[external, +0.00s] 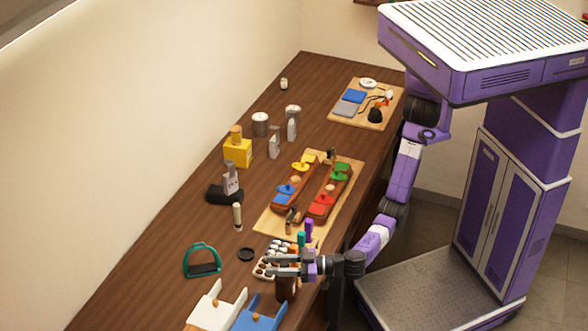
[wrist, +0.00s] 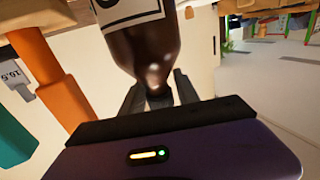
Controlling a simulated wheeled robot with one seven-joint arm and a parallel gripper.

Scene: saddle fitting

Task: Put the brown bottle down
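The brown bottle (wrist: 148,50) fills the top middle of the wrist view, dark and glossy with a white label. Its narrowing end sits between the two fingers of my gripper (wrist: 160,97), which look shut on it. In the external view my gripper (external: 284,265) is at the near edge of the wooden bench (external: 165,250). The brown bottle (external: 286,290) shows below the fingers, partly hidden by them. I cannot tell whether its base touches anything.
A holder (external: 264,266) with several coloured upright pieces stands close beside my gripper. White (external: 216,306) and blue (external: 260,316) cradles lie at the front. A black ring (external: 246,254) and a teal stirrup (external: 202,260) are to the left. Bare wood lies between them.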

